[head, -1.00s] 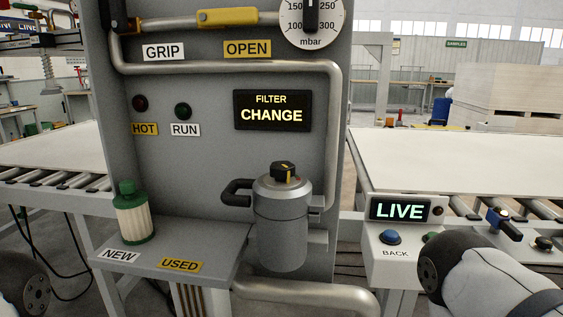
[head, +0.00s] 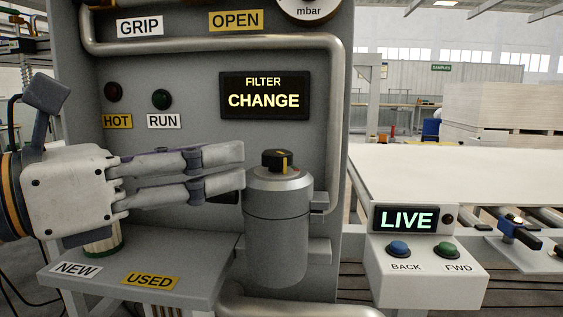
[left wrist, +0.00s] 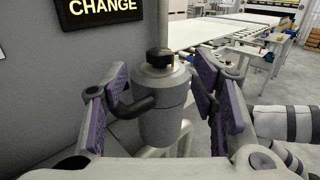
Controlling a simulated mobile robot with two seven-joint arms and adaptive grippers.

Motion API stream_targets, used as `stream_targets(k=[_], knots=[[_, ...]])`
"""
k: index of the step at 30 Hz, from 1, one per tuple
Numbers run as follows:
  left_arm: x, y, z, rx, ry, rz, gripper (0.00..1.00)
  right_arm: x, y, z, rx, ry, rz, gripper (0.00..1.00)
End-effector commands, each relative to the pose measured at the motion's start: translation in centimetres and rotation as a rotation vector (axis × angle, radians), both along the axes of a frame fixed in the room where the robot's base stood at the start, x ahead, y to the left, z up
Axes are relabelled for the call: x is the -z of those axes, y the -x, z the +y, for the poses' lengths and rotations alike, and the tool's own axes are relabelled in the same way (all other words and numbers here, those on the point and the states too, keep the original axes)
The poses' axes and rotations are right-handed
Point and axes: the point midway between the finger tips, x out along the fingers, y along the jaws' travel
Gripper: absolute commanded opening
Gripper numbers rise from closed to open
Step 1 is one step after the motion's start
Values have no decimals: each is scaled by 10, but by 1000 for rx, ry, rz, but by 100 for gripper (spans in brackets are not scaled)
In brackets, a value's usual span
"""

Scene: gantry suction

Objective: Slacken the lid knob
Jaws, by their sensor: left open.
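The lid knob (head: 275,160) is black with a yellow mark and sits on top of the grey filter canister (head: 277,225). The knob also shows in the left wrist view (left wrist: 160,58). My left gripper (head: 242,167) is level and points right, its fingertips just left of the lid and a little below the knob's top. In the left wrist view its purple-padded fingers (left wrist: 160,78) stand apart with the canister ahead between them, and nothing is gripped. The canister's black side handle (left wrist: 133,106) is mostly hidden by my fingers in the head view. My right gripper is not in view.
A filter cartridge (head: 103,243), mostly hidden behind my left gripper, stands on the shelf with NEW and USED labels (head: 121,266). A pipe (head: 340,120) runs down right of the canister. The display (head: 264,96) reads FILTER CHANGE. A control box (head: 425,270) stands right.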

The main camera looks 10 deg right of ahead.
Motion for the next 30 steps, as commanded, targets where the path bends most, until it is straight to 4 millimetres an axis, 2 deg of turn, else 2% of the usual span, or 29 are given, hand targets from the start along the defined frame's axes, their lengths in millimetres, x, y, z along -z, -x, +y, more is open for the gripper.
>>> stream_targets(k=[1, 9, 15, 22, 28, 30], knots=[[8, -8, -13, 5, -6, 8, 53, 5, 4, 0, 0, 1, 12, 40], [3, -40, -67, 3, -4, 3, 53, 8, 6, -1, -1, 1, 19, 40], [3, -50, -81, -1, -4, 3, 53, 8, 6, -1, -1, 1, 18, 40], [3, -50, -82, 0, -5, 2, 53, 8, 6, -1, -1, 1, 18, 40], [3, -50, -82, 0, -5, 2, 7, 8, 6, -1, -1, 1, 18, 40], [3, -50, -82, 0, -5, 1, 4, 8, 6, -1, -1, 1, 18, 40]])
